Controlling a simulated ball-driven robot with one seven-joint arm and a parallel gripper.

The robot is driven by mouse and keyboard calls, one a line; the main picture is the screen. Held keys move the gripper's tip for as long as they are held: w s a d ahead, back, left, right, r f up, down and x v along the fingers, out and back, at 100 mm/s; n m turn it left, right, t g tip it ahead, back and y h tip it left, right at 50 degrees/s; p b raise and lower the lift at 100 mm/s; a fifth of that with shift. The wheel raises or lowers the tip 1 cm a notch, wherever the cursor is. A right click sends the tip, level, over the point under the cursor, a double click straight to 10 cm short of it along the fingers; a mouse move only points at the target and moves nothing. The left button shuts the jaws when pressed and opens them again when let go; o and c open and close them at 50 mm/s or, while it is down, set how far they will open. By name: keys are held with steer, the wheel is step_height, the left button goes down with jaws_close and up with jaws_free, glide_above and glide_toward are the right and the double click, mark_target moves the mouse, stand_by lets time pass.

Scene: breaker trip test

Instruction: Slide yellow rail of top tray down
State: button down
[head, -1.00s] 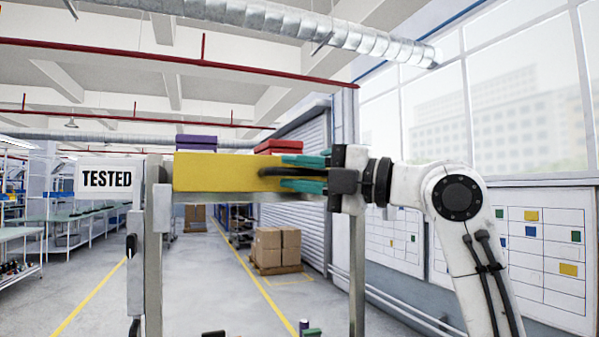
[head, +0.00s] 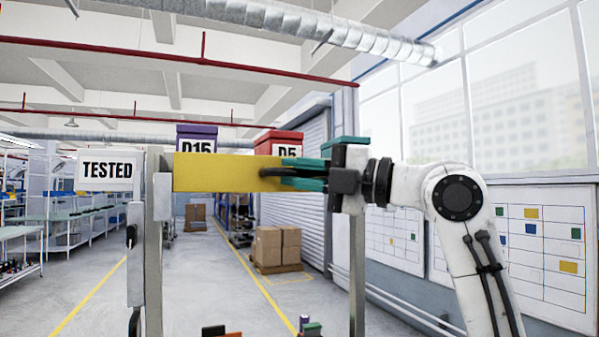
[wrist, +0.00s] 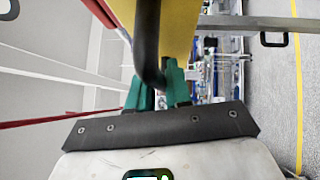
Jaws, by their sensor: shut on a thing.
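The yellow rail (head: 215,172) lies level across the front of the top tray in the head view, between two grey posts. A black handle (head: 264,173) stands out from its right part. My gripper (head: 286,177), with teal fingers, comes in from the right and is shut on this handle. In the wrist view, the black handle (wrist: 147,45) runs down between the teal fingers (wrist: 157,92), with the yellow rail (wrist: 180,35) behind it. Above the rail show a purple box (head: 196,130) marked D15, a red box (head: 279,137) marked D5, and a teal box top (head: 346,141).
A white TESTED sign (head: 108,170) stands left of the grey left post (head: 153,260). Small red and green items (head: 311,328) show at the bottom edge. Cardboard boxes (head: 277,247) sit far behind on the floor. Open floor shows beyond the posts.

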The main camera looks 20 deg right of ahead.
steer(key=shift+f+b, duration=1.25)
steer(key=shift+f, duration=0.85)
steer(key=c, duration=1.1)
jaws_free()
steer(key=shift+c, duration=0.2)
steer(key=b+v, duration=0.2)
steer(key=v, duration=0.8)
steer(key=shift+s+d+b, duration=0.25)
steer(key=shift+d+b, duration=0.05)
steer(key=shift+b, duration=0.1)
